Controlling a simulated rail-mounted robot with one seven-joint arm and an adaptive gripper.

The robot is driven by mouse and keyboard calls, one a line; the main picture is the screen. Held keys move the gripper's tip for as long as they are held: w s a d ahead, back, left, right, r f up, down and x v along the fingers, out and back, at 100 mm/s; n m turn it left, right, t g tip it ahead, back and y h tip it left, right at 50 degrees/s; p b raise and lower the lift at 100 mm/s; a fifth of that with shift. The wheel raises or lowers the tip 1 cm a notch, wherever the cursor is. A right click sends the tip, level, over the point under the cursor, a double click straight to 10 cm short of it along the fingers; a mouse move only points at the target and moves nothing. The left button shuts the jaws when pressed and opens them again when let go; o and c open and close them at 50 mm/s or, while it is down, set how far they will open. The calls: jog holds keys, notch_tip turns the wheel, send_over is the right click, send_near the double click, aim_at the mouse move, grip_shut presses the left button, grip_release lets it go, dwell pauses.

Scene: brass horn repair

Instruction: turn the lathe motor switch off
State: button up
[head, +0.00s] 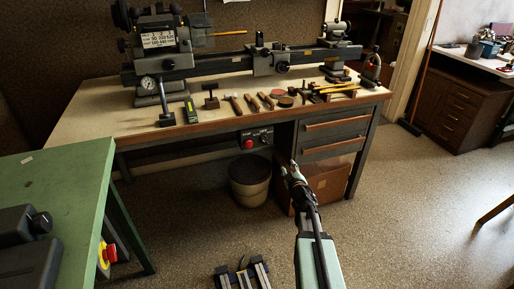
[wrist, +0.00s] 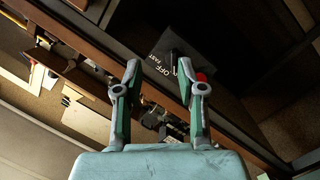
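The lathe motor switch is a grey box (head: 259,136) under the front edge of the wooden bench, left of the drawers, with a red button (head: 249,143). In the wrist view the switch box (wrist: 168,62) is dark grey with "OFF" and "FAST" lettering, and it appears tilted. A dark knob or lever (wrist: 177,56) is on it, and the red button (wrist: 201,76) shows partly behind my right finger. My gripper (wrist: 158,70) is open and empty, its fingers apart with the box beyond them. In the head view my gripper (head: 293,172) is below and right of the box; the switch's setting cannot be read.
The lathe (head: 240,62) stands on the bench (head: 90,110), with hand tools along its front. Drawers (head: 330,135) are right of the switch, and a bucket (head: 250,178) is below it.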

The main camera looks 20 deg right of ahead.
aim_at(266, 143)
jog(key=w+a+r+n+t+y, duration=0.1)
jog(key=a+r+n+t+y, duration=0.1)
jog(key=a+y, duration=0.15)
jog(key=shift+h, duration=0.35)
jog(key=w, duration=1.7)
jog(key=shift+w+d+r, duration=0.15)
jog(key=shift+d, duration=0.15)
grip_shut()
